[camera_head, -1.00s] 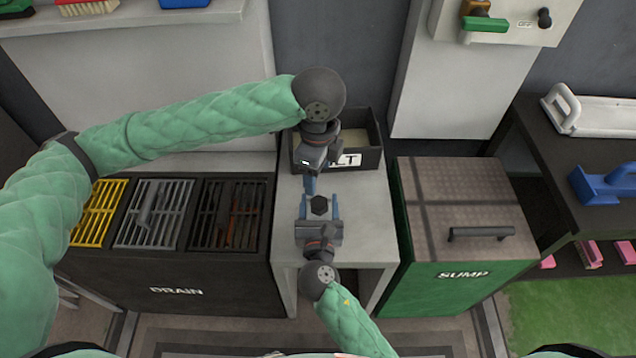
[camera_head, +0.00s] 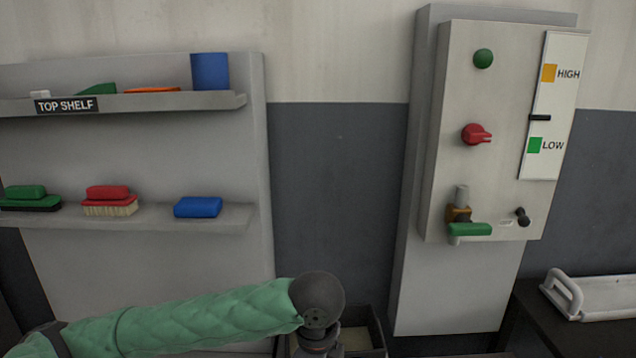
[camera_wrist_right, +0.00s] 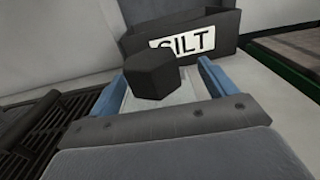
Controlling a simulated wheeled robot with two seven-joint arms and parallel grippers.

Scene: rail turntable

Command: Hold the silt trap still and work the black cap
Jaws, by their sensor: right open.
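The black cap (camera_wrist_right: 152,75) is a hexagonal block in the right wrist view. My right gripper (camera_wrist_right: 163,70) is open, with one blue finger on each side of the cap and a visible gap at the right finger. A pale surface shows below the cap between the fingers; I cannot tell whether it is the silt trap or the table. The silt trap's body is otherwise hidden. In the head view my left arm comes in along the bottom edge, and its gripper is below the picture. My right arm is out of the head view.
A dark box labelled SILT (camera_wrist_right: 195,38) stands just behind the cap. A dark drain grate (camera_wrist_right: 50,130) lies to the left. In the head view a wall panel (camera_head: 490,130) has a red knob (camera_head: 476,134) and a green handle (camera_head: 469,230). Shelves (camera_head: 130,105) with brushes are at left.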

